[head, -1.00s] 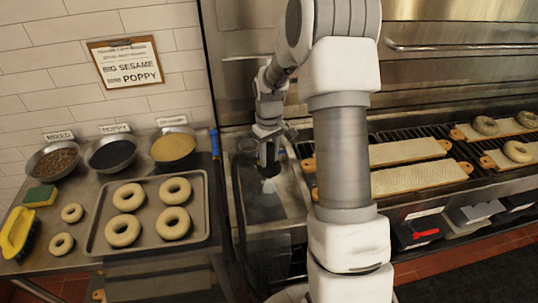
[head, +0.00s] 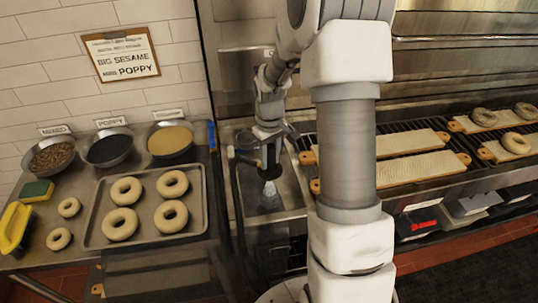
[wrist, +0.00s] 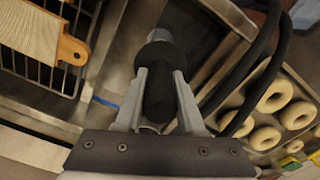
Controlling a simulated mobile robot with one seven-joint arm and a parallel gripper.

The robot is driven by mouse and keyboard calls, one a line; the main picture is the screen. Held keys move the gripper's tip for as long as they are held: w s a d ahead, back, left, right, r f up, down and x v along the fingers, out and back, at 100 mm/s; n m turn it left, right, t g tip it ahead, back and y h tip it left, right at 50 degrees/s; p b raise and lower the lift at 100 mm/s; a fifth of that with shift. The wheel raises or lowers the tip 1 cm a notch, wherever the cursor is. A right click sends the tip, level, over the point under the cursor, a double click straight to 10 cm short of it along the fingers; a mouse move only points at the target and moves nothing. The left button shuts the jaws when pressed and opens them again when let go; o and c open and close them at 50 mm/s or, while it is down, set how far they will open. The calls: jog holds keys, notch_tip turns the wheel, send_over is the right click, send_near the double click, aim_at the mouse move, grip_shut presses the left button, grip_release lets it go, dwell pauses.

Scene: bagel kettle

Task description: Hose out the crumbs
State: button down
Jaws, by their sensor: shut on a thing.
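My gripper (head: 268,143) is over the metal sink basin (head: 291,186), beside the kettle-side counter. It is shut on a black hose nozzle (wrist: 158,92), which sits between both fingers in the wrist view. A black hose (wrist: 262,70) curves away at the right of the wrist view. Crumbs cannot be made out in the basin at this size.
Bagel boards (head: 420,172) lie on the grate to the right. A blue-handled tool (head: 212,136) stands near the sink's left edge.

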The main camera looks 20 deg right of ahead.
jog(key=shift+s+a+b, duration=0.15)
jog(key=shift+s+a, duration=0.1)
jog(key=shift+s, duration=0.9)
jog(key=shift+s+a+b, duration=0.15)
jog(key=shift+s+a, duration=0.1)
jog(key=shift+s, duration=0.9)
